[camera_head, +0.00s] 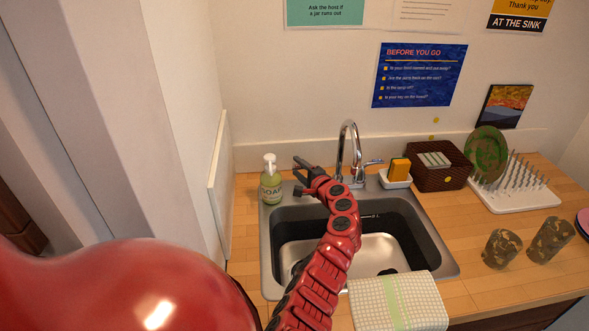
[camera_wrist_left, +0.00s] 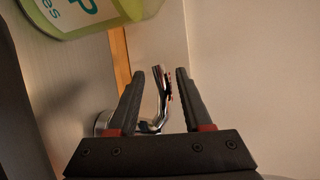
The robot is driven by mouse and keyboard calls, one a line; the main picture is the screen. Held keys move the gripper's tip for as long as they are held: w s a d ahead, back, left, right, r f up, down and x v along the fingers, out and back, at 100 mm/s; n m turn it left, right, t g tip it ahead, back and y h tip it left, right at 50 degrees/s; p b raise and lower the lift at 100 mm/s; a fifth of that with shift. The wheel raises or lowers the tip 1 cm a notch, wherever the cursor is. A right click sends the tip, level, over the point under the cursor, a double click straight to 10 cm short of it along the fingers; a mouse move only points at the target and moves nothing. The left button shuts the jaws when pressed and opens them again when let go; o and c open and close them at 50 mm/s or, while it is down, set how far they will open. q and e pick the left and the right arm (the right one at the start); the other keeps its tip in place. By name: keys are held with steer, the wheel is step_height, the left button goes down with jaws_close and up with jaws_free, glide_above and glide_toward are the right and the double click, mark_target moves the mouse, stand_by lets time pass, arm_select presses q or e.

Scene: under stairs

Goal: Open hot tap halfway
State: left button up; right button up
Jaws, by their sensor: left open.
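The chrome tap (camera_head: 347,140) stands at the back of the sink, with a curved spout and a lever (camera_head: 374,162) on its right side. Its left side is hidden behind my left arm and gripper. My left gripper (camera_head: 302,170) is open at the back left of the sink, between the soap bottle and the spout. In the left wrist view the gripper (camera_wrist_left: 162,78) has a chrome lever (camera_wrist_left: 160,105) showing between its two fingers, with its round base at the left. I cannot tell whether either finger touches it. My right gripper is not in view.
A green soap bottle (camera_head: 270,181) stands close left of my gripper; it also shows in the wrist view (camera_wrist_left: 75,15). A sponge holder (camera_head: 395,180), dark basket (camera_head: 438,178) and dish rack (camera_head: 515,190) stand right. A checked towel (camera_head: 398,303) lies over the sink's front edge.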

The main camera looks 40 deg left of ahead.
arm_select(q)
steer(key=shift+w+a+f+b, duration=0.1)
steer(key=shift+a+f+b, duration=0.3)
steer(key=shift+a, duration=0.2)
steer(key=shift+w+a+r+b, duration=0.1)
steer(key=shift+w+a+b, duration=0.15)
steer(key=shift+a+b, duration=0.45)
steer(key=shift+a, duration=0.15)
jaws_close()
stand_by(0.4)
